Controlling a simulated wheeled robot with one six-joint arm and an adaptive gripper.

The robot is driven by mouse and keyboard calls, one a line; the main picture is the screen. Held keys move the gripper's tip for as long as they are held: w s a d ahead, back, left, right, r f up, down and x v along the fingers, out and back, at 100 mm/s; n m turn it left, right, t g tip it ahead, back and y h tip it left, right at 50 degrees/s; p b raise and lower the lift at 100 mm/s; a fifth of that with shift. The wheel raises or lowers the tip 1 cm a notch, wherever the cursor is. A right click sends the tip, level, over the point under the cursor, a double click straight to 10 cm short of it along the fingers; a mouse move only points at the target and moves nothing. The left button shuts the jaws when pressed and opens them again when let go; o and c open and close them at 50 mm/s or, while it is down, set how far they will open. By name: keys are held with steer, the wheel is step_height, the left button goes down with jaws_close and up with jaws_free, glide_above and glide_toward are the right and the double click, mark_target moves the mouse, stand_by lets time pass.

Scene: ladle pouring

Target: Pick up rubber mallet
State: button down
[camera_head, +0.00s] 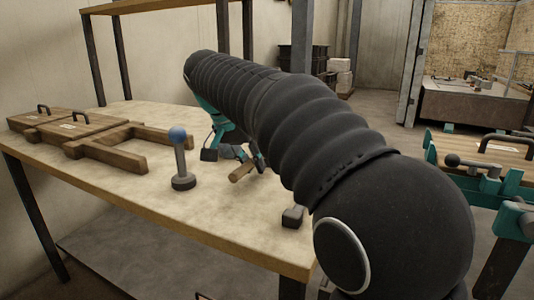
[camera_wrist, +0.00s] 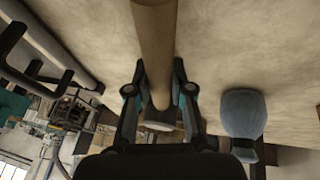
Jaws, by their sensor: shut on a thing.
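The rubber mallet shows as a round wooden handle (camera_wrist: 155,45) in the wrist view, lying between the two fingers of my gripper (camera_wrist: 159,80). The fingers are shut on it from both sides. In the head view a short piece of the wooden handle (camera_head: 241,173) sticks out beside my gripper (camera_head: 248,156), low over the table. I cannot make out the mallet's head in either view; my arm covers part of that area.
A blue-topped upright tool (camera_head: 178,140) with a dark round base stands left of my gripper. Wooden boards and frames (camera_head: 80,132) lie at the table's left. The table (camera_head: 130,180) is clear at front left.

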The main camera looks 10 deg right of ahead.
steer(key=shift+r, duration=0.1)
steer(key=shift+r, duration=0.6)
step_height(320, 180, up, 3)
steer(key=shift+f+p, duration=0.1)
steer(key=shift+p, duration=0.5)
steer(key=s+d+r, duration=0.6)
steer(key=d, duration=0.4)
steer(key=shift+r, duration=0.4)
steer(key=shift+s, duration=0.15)
